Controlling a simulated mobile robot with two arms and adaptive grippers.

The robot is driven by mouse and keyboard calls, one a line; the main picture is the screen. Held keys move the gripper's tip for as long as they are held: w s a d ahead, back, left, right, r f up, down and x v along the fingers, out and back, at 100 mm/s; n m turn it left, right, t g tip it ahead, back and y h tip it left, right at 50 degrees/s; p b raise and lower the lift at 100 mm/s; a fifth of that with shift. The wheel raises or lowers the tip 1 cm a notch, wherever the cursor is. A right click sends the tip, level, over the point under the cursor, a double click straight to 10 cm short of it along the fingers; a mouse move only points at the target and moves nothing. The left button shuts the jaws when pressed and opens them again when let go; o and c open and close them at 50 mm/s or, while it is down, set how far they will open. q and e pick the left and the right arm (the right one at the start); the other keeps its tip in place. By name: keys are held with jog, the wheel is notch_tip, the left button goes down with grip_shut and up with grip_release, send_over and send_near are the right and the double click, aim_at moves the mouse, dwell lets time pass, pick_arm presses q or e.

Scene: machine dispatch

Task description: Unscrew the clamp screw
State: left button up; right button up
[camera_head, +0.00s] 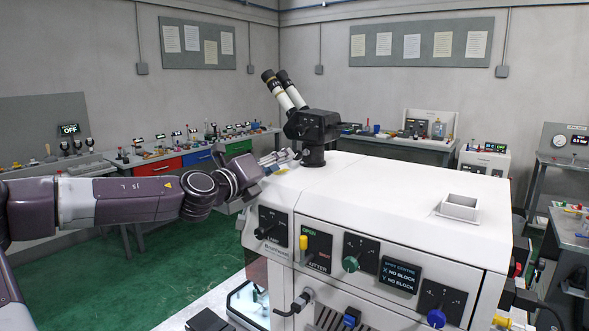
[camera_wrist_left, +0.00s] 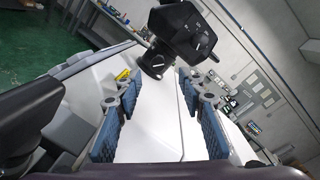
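A black binocular microscope head (camera_head: 312,124) with two white eyepiece tubes stands on a short dark column on the white machine (camera_head: 375,190). In the left wrist view the microscope head (camera_wrist_left: 185,22) is ahead of the fingers, above a dark round collar (camera_wrist_left: 155,62). I cannot clearly make out a clamp screw; a small yellow part (camera_wrist_left: 123,75) shows beside the left finger. My left gripper (camera_head: 277,160) is just left of the column, over the machine's top edge. In its wrist view the gripper (camera_wrist_left: 158,92) is open, its blue-padded fingers apart with nothing between them. My right gripper is not in view.
The machine's front carries several knobs and a dark display (camera_head: 401,275). A small white square box (camera_head: 460,206) sits on its top right. Benches with tools line the walls. The green floor (camera_head: 130,275) is clear at left.

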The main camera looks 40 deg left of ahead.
aim_at(296, 156)
pick_arm(q)
jog(key=shift+w+f, duration=0.1)
jog(key=shift+f, duration=0.3)
jog(key=shift+w+r, duration=0.15)
jog(key=shift+r, duration=0.05)
jog(key=shift+w+a+p, duration=0.2)
jog(key=shift+w+p, duration=0.7)
jog(key=shift+w, duration=0.05)
jog(key=shift+w+a+f, duration=0.1)
jog(key=shift+w+f, duration=0.05)
jog(key=shift+w, duration=0.15)
jog(key=shift+w+a, duration=0.2)
jog(key=shift+w, duration=0.7)
jog(key=shift+w+a, duration=0.2)
jog(key=shift+w, duration=1.15)
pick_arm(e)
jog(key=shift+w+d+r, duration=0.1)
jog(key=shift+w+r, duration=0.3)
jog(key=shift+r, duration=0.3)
